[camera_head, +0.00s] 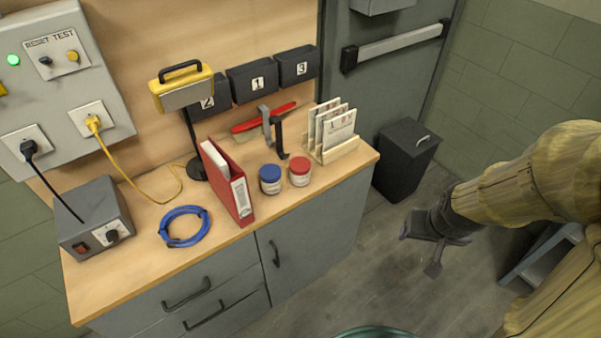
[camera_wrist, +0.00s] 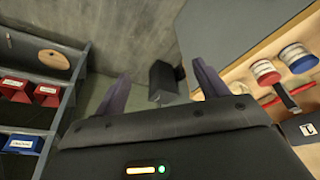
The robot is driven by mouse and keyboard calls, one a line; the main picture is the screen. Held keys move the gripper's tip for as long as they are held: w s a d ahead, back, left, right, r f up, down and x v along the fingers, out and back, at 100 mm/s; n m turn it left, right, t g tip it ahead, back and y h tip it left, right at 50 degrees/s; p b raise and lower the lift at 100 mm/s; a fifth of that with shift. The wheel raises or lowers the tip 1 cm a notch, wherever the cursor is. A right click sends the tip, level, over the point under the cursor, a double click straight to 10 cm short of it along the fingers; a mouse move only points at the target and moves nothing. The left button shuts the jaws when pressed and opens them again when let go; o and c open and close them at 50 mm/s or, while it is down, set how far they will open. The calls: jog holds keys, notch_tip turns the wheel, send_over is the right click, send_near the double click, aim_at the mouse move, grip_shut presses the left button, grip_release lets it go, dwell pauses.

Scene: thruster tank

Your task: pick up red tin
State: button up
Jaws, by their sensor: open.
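The red tin (camera_head: 300,172), a small pale jar with a red lid, stands upright on the wooden counter beside a similar blue-lidded tin (camera_head: 270,180), to its right in the head view. In the wrist view the red tin (camera_wrist: 263,70) is at the right, outside the fingers. My gripper (camera_head: 421,253) is open and empty over the floor to the right of the counter, well apart from the tin. Its two fingers show in the wrist view (camera_wrist: 161,75) with nothing held between them.
A red binder (camera_head: 243,198) stands left of the tins. A wooden rack of leaflets (camera_head: 345,150) stands behind right. A black clamp-like holder and red-handled tool lie behind. A black bin (camera_head: 403,165) stands on the floor right of the counter (camera_head: 330,190). The counter front beside the tins is clear.

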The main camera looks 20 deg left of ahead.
jog(key=w+a+f+n+t+y+b, duration=0.1)
jog(key=w+a+f+n+t+y, duration=0.2)
jog(key=w+a, duration=0.35)
jog(key=w+a+f+n+t+b, duration=0.1)
jog(key=w+a+f+t, duration=0.1)
jog(key=w+a+f, duration=0.4)
jog(key=a+f+n+t+y+b, duration=0.1)
jog(key=a+f+t+y, duration=0.2)
jog(key=a, duration=0.3)
jog(key=a+f+n+t+y+b, duration=0.1)
jog(key=a+f+t+y, duration=0.1)
jog(key=a, duration=0.4)
jog(key=f+y, duration=0.1)
jog(key=y, duration=0.1)
jog(key=shift+a+f+n+t+y, duration=0.25)
jog(key=shift+f+n+t+y, duration=0.05)
jog(key=shift+n+t, duration=0.1)
jog(key=shift+w, duration=0.15)
